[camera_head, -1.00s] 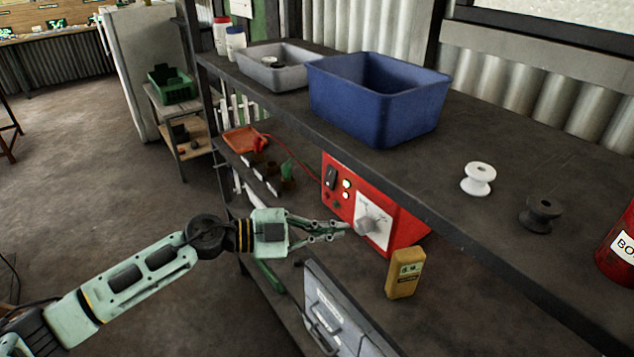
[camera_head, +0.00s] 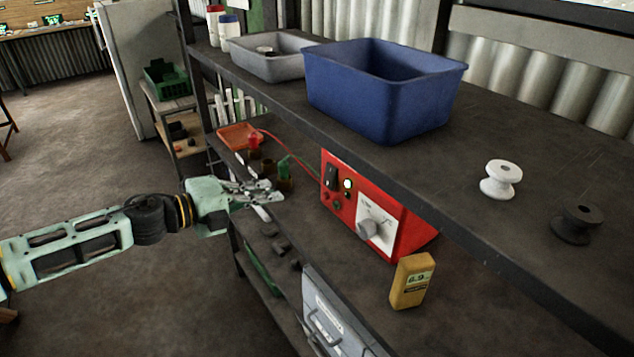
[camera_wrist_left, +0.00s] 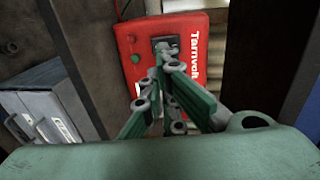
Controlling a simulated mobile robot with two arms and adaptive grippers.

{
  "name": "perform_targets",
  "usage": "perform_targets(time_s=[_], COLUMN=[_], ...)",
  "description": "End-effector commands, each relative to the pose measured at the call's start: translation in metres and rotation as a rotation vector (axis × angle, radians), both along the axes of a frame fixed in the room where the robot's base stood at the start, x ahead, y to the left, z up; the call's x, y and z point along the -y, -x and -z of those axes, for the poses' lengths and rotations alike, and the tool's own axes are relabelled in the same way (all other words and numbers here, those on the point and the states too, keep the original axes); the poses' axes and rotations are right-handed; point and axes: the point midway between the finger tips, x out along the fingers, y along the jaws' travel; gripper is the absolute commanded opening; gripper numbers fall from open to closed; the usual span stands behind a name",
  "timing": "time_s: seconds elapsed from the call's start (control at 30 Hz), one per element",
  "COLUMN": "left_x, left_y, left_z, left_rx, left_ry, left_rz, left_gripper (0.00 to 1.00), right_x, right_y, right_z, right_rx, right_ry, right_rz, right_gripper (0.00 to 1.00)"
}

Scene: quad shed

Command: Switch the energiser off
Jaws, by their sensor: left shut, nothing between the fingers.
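The energiser (camera_head: 367,210) is a red box under the shelf, with a black rocker switch (camera_head: 331,177), a lit round lamp (camera_head: 347,186) and a grey dial on a white plate (camera_head: 376,228). My left gripper (camera_head: 277,192) is shut and empty, to the left of the energiser and apart from it in the head view. In the left wrist view, the energiser (camera_wrist_left: 191,33) lies beyond the gripper fingers (camera_wrist_left: 168,62), which partly cover its switch end. Which way the rocker is set is too small to tell. My right gripper is not in view.
A yellow meter (camera_head: 411,281) stands in front of the energiser. A grey drawer cabinet (camera_head: 330,320) is at the front. Red and green clips (camera_head: 284,168) and an orange tray (camera_head: 240,137) lie to the left. The upper shelf (camera_head: 440,190) overhangs the energiser.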

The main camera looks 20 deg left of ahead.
Motion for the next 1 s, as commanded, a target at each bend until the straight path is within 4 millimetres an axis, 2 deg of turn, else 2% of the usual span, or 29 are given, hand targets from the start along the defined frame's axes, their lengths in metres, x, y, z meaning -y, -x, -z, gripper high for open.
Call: perform_targets(time_s=[0.17, 0.33, 0.53, 0.8, 1.0], left_x=[0.001, 0.01, 0.036, 0.067, 0.081], left_y=[-0.001, -0.013, -0.042, -0.084, -0.103], left_z=[0.0, -0.001, 0.004, 0.019, 0.027], left_rx=[0.0, 0.001, 0.002, 0.0, -0.001], left_ry=[0.002, 0.006, 0.005, 0.003, 0.003], left_rz=[0.001, 0.001, 0.004, 0.003, 0.0], left_gripper=[0.0, 0.0, 0.0, 0.0, 0.0], right_x=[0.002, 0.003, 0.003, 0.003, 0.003], right_y=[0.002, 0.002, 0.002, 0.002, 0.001], right_z=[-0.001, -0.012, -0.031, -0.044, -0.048], right_rx=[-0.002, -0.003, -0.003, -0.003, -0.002], right_ry=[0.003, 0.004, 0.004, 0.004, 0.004], right_rz=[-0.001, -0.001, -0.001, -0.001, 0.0], right_gripper=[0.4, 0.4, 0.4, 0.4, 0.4])
